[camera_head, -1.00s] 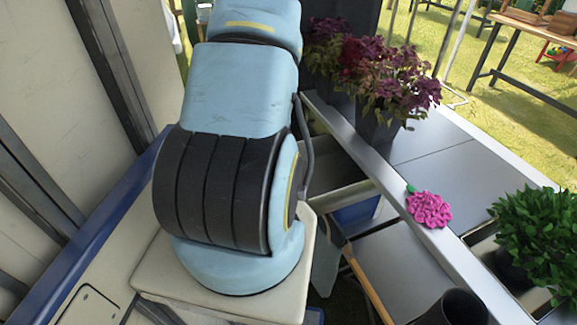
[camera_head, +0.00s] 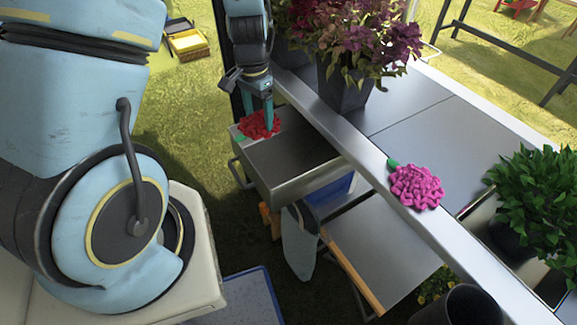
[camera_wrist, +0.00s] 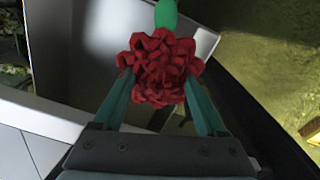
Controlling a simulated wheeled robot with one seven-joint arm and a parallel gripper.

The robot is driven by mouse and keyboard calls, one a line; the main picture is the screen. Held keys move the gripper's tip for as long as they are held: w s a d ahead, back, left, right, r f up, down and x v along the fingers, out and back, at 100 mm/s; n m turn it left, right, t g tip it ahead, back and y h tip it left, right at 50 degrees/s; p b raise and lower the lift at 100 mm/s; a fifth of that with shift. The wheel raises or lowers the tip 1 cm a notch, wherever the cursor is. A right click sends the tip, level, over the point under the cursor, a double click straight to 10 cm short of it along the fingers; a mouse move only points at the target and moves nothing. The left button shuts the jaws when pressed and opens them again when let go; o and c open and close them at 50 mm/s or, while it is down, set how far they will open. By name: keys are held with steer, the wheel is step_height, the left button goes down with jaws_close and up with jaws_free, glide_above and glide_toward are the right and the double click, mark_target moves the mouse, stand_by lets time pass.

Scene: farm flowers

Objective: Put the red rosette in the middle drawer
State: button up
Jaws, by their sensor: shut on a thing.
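The red rosette (camera_head: 259,125) is a crinkled flower with a green tip. My gripper (camera_head: 266,114) points down and is shut on it; in the wrist view the rosette (camera_wrist: 160,68) sits between the two teal fingers (camera_wrist: 161,96). A metal drawer (camera_head: 310,180) is pulled out from under the bench. The rosette is at the drawer's far left end, by its rim; I cannot tell whether it touches. The drawer's pale wall also shows in the wrist view (camera_wrist: 105,45). Which drawer of the stack this is, I cannot tell.
A pink rosette (camera_head: 416,187) lies on the bench edge (camera_head: 345,132). Potted purple flowers (camera_head: 350,60) and a green plant (camera_head: 530,195) stand on the bench. Grass lies left of the drawer.

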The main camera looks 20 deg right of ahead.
steer(key=s+d+m+b, duration=0.1)
steer(key=s+d+m, duration=0.2)
steer(key=s+d, duration=0.25)
glide_above(290, 161)
step_height(290, 161, down, 6)
steer(key=shift+r, duration=0.1)
steer(key=shift+f+p, duration=0.5)
steer(key=shift+f, duration=1.65)
steer(key=shift+f, duration=0.15)
steer(key=o, duration=1.2)
steer(key=shift+o, duration=0.2)
